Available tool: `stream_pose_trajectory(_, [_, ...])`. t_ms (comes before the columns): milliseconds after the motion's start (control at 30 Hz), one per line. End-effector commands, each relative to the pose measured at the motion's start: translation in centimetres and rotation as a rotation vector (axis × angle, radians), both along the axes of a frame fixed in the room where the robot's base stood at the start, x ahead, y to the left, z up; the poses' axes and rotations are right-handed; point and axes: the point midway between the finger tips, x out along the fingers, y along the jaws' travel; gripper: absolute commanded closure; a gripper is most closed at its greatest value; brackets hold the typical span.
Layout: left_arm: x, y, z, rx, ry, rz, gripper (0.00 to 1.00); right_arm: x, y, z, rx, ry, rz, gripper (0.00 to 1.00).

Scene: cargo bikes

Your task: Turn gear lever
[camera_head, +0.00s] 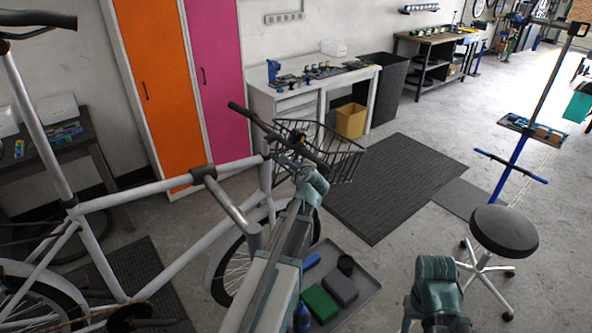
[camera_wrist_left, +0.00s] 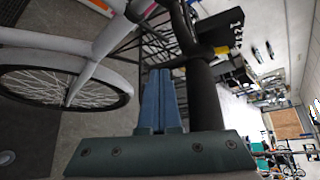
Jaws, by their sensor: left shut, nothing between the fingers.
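The bike's black handlebar (camera_head: 252,117) crosses in front of a wire basket. In the left wrist view a black grip (camera_wrist_left: 205,92) stands just right of my fingers, with a dark gear shifter (camera_wrist_left: 224,24) bearing white marks and a yellow part (camera_wrist_left: 222,50) at its upper end. My left gripper (camera_wrist_left: 163,72) is shut and empty, its blue fingers pointing up beside the grip; I cannot tell whether they touch it. In the head view my left arm reaches the handlebar and its fingers are hard to make out. My right arm shows at the bottom right, its gripper out of frame.
The wire basket (camera_head: 345,160) is beyond the handlebar. A grey tray (camera_head: 362,293) with a green box (camera_head: 319,303) lies below my left arm. A black stool (camera_head: 504,230) stands at right. Dark mats (camera_head: 390,185) cover open floor.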

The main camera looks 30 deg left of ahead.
Motion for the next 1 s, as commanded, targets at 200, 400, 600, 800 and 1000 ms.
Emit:
stream_pose_trajectory(200, [0.4,-0.2,-0.8,-0.041,-0.1,0.0,1.0,0.0,0.0,-1.8,0.0,0.0,-0.001,0.5])
stream_pose_trajectory(400, [0.7,-0.3,-0.8,-0.063,-0.151,0.0,1.0,0.0,0.0,-2.4,0.0,0.0,-0.002,0.5])
stream_pose_trajectory(600, [0.7,-0.3,-0.7,-0.069,-0.166,0.001,1.0,0.0,0.0,-2.5,0.0,0.0,-0.002,0.5])
stream_pose_trajectory(800, [0.7,-0.3,-0.7,-0.069,-0.167,0.0,1.0,0.0,0.0,-2.5,0.0,0.0,-0.002,0.5])
stream_pose_trajectory(1000, [0.7,-0.3,-0.6,-0.069,-0.165,0.0,1.0,0.0,0.0,-2.4,0.0,0.0,-0.002,0.5])
